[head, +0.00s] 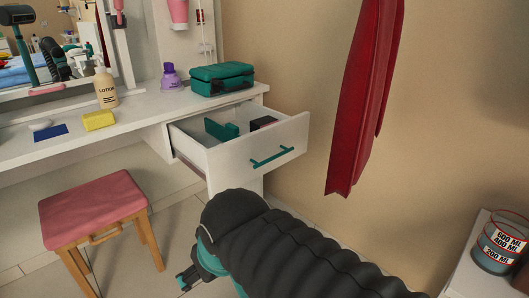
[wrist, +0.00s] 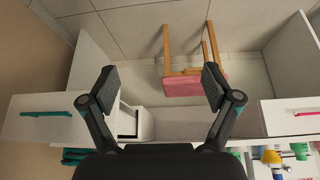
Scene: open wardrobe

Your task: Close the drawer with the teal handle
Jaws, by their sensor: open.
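The drawer (head: 245,160) with the teal handle (head: 272,157) is pulled out from the right end of the white vanity. A dark green item (head: 221,129) and a dark box (head: 263,122) lie inside it. In the wrist view, which looks upside down, the white drawer front (wrist: 38,128) and teal handle (wrist: 46,113) show at the left. My gripper (wrist: 159,80) is open and empty, with its fingers spread wide, apart from the drawer. In the head view my arm hides most of it; one fingertip (head: 188,279) shows low, in front of the drawer.
A pink-topped stool (head: 95,210) stands left of the drawer. A red garment (head: 365,95) hangs at the right. A teal case (head: 222,78), lotion bottle (head: 104,88) and purple bottle (head: 171,78) stand on the vanity top (head: 140,112). A red-handled drawer (wrist: 290,116) shows right in the wrist view.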

